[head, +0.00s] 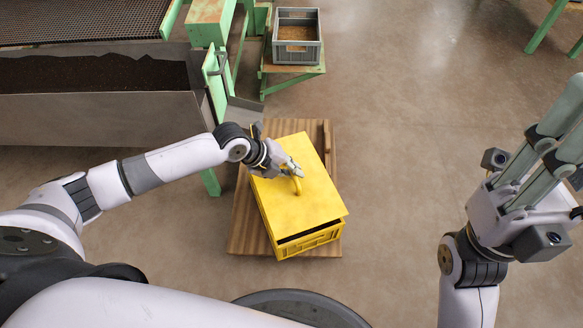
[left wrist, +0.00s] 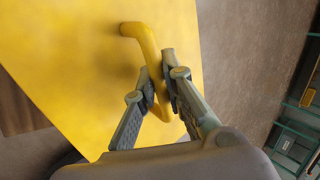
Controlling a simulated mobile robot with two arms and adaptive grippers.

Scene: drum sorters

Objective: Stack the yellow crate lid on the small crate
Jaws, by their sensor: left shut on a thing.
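The yellow crate lid (head: 300,212) is a flat panel with a bent yellow handle (head: 298,185). It lies over a yellow crate (head: 308,240), slightly askew, with a dark gap under its front edge. I cannot tell whether it is fully seated. My left gripper (head: 291,171) is shut on the handle; in the left wrist view the handle (left wrist: 149,45) passes between the fingers (left wrist: 160,95). A smaller grey crate (head: 297,52) stands at the back, holding brown material.
The yellow crate sits on a wooden pallet (head: 246,220). The grey crate rests on a green-framed stand (head: 290,70). A metal trough (head: 95,115) with dark soil and green machine parts (head: 210,22) fill the back left.

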